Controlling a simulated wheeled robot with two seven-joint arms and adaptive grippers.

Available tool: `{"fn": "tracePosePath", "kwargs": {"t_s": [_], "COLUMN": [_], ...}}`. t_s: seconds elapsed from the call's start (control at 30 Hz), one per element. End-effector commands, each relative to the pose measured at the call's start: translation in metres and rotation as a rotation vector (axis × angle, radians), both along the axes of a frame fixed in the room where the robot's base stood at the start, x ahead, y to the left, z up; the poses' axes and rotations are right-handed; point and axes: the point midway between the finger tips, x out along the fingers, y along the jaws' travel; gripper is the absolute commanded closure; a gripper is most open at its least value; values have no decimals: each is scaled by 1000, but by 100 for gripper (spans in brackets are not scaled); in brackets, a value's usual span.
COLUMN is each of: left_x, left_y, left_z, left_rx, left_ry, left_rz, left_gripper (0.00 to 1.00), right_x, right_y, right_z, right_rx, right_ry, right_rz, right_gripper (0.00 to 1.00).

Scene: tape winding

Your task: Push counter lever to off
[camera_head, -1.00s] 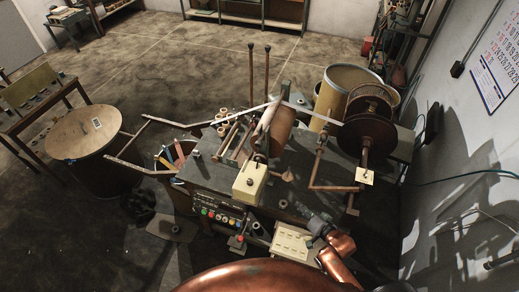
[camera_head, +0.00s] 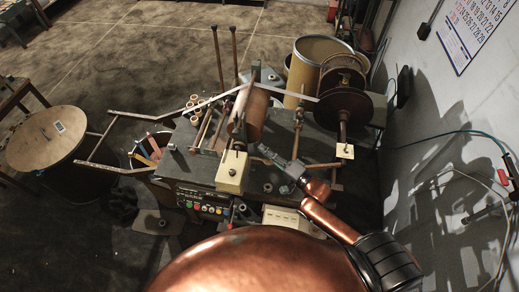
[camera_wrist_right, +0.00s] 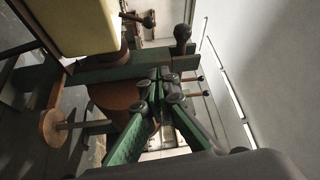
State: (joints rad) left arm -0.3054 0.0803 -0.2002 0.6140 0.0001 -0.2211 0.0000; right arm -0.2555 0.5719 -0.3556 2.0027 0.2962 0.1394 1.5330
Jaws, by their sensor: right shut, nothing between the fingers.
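The cream counter box (camera_head: 232,172) stands on the front of the winding machine, below the brown roller. It also fills the upper left of the right wrist view (camera_wrist_right: 88,22). A short lever with a dark round knob (camera_wrist_right: 181,34) rises beyond my fingertips in that view; I cannot tell for sure that it is the counter lever. My right gripper (camera_head: 263,151) is shut and empty, to the right of the counter box near the roller's lower end. In the wrist view its green-sided fingers (camera_wrist_right: 160,76) come together just below the knobbed lever. My left gripper is out of view.
A brown roller (camera_head: 250,115) and a dark reel (camera_head: 343,104) rise behind my gripper. A row of coloured buttons (camera_head: 208,208) lines the machine's front. A cream panel (camera_head: 290,219) sits below my forearm. The wall is on the right.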

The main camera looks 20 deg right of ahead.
Motion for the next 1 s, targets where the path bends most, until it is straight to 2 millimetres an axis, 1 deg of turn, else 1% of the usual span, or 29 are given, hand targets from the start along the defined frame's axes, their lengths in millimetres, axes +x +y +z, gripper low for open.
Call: {"fn": "tracePosePath", "kwargs": {"t_s": [0.03,0.2,0.4,0.5,0.6,0.8,1.0], "left_x": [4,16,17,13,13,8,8], "left_y": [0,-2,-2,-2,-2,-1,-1], "left_z": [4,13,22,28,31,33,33], "left_rx": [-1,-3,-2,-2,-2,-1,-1], "left_ry": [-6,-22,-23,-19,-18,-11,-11], "left_rz": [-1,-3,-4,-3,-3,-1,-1], "left_gripper": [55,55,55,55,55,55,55], "right_x": [9,40,75,59,51,44,44], "right_y": [5,19,36,48,55,62,62], "right_z": [5,8,11,6,4,1,0], "right_rx": [2,2,0,2,1,-1,-1], "right_ry": [-4,-2,-2,4,3,1,0], "right_rz": [1,-2,-2,-2,-3,-3,-3], "right_gripper": [100,100,100,100,100,100,100]}}
